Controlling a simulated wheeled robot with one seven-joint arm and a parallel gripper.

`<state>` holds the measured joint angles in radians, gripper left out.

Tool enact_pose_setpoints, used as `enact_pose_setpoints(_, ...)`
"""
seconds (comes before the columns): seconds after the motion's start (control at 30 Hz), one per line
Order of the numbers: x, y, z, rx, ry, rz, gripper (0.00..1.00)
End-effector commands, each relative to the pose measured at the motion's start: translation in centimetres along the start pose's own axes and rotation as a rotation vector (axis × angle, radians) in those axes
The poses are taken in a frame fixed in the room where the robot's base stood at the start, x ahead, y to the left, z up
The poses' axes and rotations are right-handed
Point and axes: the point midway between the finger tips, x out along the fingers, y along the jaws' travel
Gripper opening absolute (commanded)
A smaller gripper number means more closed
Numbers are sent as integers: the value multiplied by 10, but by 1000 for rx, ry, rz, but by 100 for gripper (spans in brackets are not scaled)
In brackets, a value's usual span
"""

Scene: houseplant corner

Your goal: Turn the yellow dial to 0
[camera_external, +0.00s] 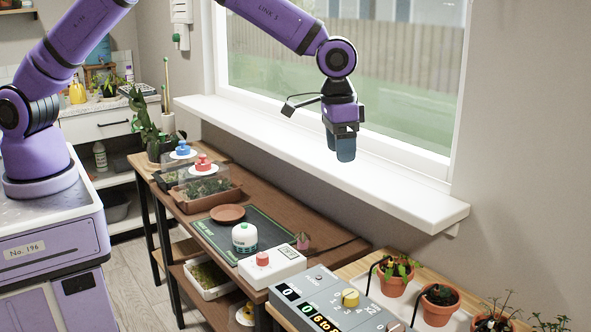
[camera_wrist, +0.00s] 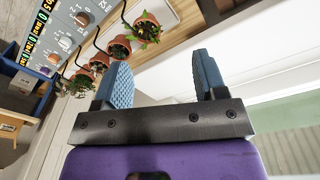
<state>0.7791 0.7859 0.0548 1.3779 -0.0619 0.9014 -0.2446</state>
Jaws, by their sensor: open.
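The yellow dial (camera_external: 350,297) sits on a grey control panel (camera_external: 318,285) at the lower right of the external view. Small numbers are printed around it, but its pointer is too small to read. The wrist view shows the panel (camera_wrist: 72,20) at upper left, with several small knobs; I cannot tell which is the yellow one. My gripper (camera_external: 342,148) hangs pointing down in front of the window sill, well above and behind the panel. In the wrist view my gripper (camera_wrist: 161,72) has its two blue fingers wide apart with nothing between them.
Potted plants (camera_external: 438,303) stand close on the panel's right. The white window sill (camera_external: 330,160) runs behind the tables. The space around my gripper is clear.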

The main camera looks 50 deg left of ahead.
Motion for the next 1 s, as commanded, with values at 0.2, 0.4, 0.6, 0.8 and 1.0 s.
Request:
enact_pose_setpoints(0.2, 95, 75, 1, 65, -47, -16, 65)
enact_pose_setpoints(0.4, 147, 114, 9, 98, -69, -25, 65)
enact_pose_setpoints(0.6, 165, 124, 13, 107, -74, -28, 65)
enact_pose_setpoints(0.8, 190, 122, 15, 107, -76, -28, 65)
enact_pose_setpoints(1.0, 226, 121, 18, 106, -75, -28, 65)
